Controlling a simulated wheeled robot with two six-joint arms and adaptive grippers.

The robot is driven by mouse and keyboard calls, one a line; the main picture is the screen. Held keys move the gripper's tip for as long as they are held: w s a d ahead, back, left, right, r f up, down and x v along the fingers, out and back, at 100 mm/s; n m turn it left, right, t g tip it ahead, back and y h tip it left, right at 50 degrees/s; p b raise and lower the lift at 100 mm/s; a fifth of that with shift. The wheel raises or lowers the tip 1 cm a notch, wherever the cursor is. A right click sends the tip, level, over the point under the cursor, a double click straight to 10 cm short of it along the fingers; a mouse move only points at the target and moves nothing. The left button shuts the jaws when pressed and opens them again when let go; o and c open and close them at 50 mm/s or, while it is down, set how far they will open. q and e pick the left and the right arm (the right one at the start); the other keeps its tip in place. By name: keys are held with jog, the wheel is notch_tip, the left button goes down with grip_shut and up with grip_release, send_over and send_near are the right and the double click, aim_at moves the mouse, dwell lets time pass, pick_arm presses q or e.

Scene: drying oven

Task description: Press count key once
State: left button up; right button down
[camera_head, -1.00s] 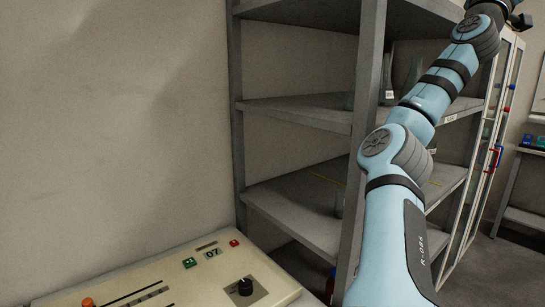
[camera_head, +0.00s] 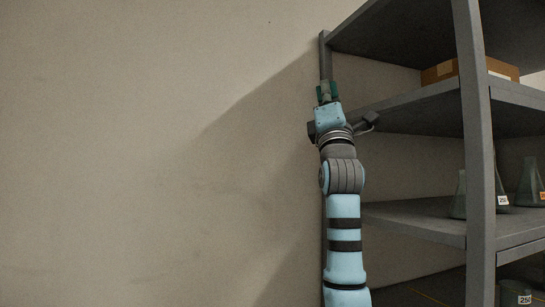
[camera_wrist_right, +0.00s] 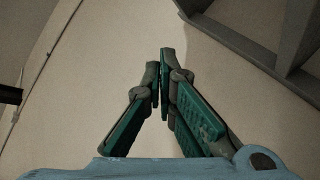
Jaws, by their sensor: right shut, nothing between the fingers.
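My right gripper (camera_head: 326,92) is raised in front of the wall, beside the left post of the shelf in the head view. In the right wrist view the right gripper (camera_wrist_right: 165,52) has its green-padded fingers together at the tips, with nothing between them. The count key and its control panel are in neither current view. My left gripper is not in view.
A grey metal shelf unit (camera_head: 478,150) stands on the right, holding a cardboard box (camera_head: 445,70) and several glass flasks (camera_head: 529,185). The plain wall (camera_head: 150,150) fills the left. The shelf frame (camera_wrist_right: 240,45) also shows in the right wrist view.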

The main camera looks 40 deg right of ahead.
jog(key=w+d+f+n+y+p, duration=0.2)
jog(key=w+f+y+p, duration=0.1)
jog(key=w+f+y, duration=0.85)
jog(key=w+f+g+y, duration=0.1)
jog(key=w+f, duration=0.1)
jog(key=f, duration=0.4)
jog(key=w+a+f+g+y+p, duration=0.1)
jog(key=w+f+g, duration=0.1)
jog(key=f, duration=0.4)
jog(key=w+a+f+g+y+p, duration=0.1)
jog(key=w+f+y, duration=0.1)
jog(key=f, duration=0.4)
jog(key=shift+w+m+g, duration=0.3)
jog(key=shift+w, duration=0.5)
jog(key=s+a+f+g+y+p, duration=0.1)
jog(key=s+a+f+g+y, duration=0.1)
jog(key=f, duration=0.6)
jog(key=s+a+f+m+g+y+p, duration=0.1)
jog(key=s+a+f+g+y, duration=0.2)
jog(key=f, duration=0.5)
jog(key=s+a+f+m+g+y+p, duration=0.1)
jog(key=f+g, duration=0.3)
jog(key=f, duration=0.4)
jog(key=shift+s+a+f+y+p, duration=0.15)
jog(key=shift+s+a+y+p, duration=0.3)
jog(key=shift+s+a+y, duration=0.3)
jog(key=shift+a, duration=0.15)
